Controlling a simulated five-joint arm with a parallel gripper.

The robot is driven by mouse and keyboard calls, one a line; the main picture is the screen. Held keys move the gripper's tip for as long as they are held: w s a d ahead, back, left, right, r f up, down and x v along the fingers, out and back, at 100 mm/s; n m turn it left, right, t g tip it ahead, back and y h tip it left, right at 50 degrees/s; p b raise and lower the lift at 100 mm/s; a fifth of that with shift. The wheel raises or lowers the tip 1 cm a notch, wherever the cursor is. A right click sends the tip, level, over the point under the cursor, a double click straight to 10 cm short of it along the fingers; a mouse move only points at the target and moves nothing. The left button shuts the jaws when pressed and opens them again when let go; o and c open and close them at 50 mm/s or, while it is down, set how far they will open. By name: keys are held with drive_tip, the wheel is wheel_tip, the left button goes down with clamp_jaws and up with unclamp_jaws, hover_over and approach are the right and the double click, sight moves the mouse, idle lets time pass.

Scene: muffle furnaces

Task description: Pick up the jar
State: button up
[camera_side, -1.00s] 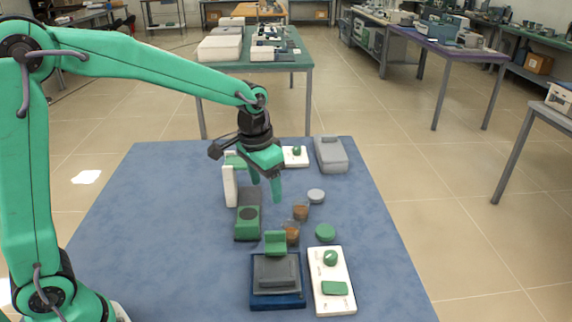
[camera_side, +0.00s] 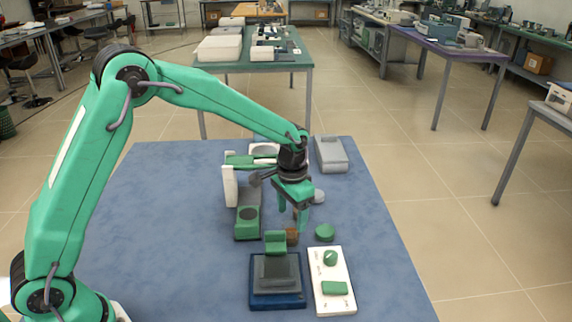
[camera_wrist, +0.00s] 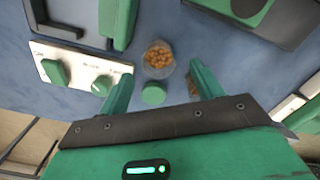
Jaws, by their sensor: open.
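A small clear jar (camera_wrist: 158,58) with orange-brown contents stands upright on the blue table in the wrist view, ahead of and between my fingertips. In the side view a brown-filled jar (camera_side: 292,236) shows beside the green block, just below my gripper (camera_side: 292,216). A second brown-filled jar (camera_wrist: 192,85) is mostly hidden behind the right finger in the wrist view. My gripper is open and empty, pointing down, its fingers apart; it also shows in the wrist view (camera_wrist: 161,75). A round green lid (camera_side: 325,232) lies right of the jars.
A green and black device (camera_side: 248,220) stands to the left. A grey case (camera_side: 331,155) lies behind. The table's left side is clear.

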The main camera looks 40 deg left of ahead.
sight(291, 234)
drive_tip(key=shift+f, duration=0.7)
drive_tip(key=shift+f, duration=0.1)
drive_tip(key=shift+s+f, duration=0.2)
drive_tip(key=shift+f, duration=2.3)
drive_tip(key=shift+c, duration=0.5)
drive_tip(key=c, duration=1)
